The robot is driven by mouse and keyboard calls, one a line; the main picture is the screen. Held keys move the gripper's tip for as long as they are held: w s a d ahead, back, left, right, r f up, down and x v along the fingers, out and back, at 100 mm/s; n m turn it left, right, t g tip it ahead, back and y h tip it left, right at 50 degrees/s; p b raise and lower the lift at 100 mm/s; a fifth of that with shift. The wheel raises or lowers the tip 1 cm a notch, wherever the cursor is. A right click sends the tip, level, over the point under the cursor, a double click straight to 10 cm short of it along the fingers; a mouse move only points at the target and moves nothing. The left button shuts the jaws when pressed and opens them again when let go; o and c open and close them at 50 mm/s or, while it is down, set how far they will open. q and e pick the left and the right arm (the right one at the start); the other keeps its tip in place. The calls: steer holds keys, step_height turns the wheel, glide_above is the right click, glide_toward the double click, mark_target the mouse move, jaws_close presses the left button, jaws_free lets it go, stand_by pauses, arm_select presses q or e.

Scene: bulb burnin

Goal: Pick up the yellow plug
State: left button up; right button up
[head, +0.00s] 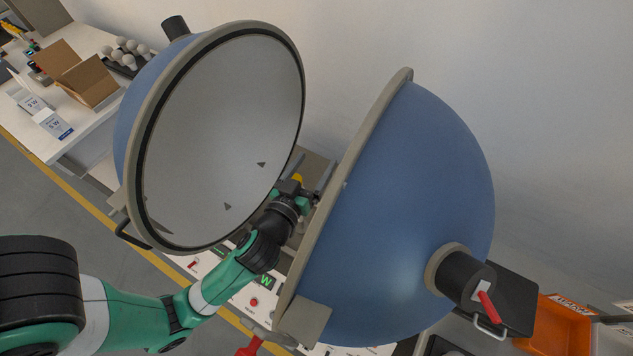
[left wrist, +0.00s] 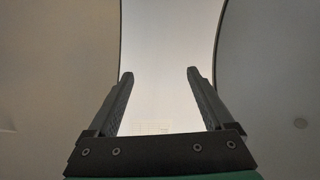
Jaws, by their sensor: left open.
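A small yellow patch (head: 297,178) shows right by my left gripper in the head view. It may be the yellow plug, but it is too small and too covered by the gripper to be sure. My left gripper (head: 312,168) is between the two halves of the big blue sphere, with its fingers apart. In the left wrist view the left gripper (left wrist: 160,75) is open, with nothing between its fingers. No yellow plug shows in that view. My right gripper is not in view.
The open sphere's left half (head: 215,140) and right half (head: 420,220) stand close on either side of my left arm. A control panel (head: 240,290) lies below. A white table (head: 85,115) with boxes and bulbs is at upper left; an orange bin (head: 560,325) is at lower right.

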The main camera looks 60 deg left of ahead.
mark_target(298, 175)
arm_select(q)
steer(key=s+f+m+g+p, duration=0.1)
steer(key=s+f+g, duration=0.2)
steer(key=s+f, duration=0.6)
steer(key=shift+h, duration=0.4)
steer(key=x, duration=0.8)
steer(key=p+x, duration=0.1)
steer(key=x, duration=0.3)
steer(key=shift+a+r, duration=0.15)
steer(key=shift+r, duration=0.15)
steer(key=shift+s, duration=0.1)
jaws_close()
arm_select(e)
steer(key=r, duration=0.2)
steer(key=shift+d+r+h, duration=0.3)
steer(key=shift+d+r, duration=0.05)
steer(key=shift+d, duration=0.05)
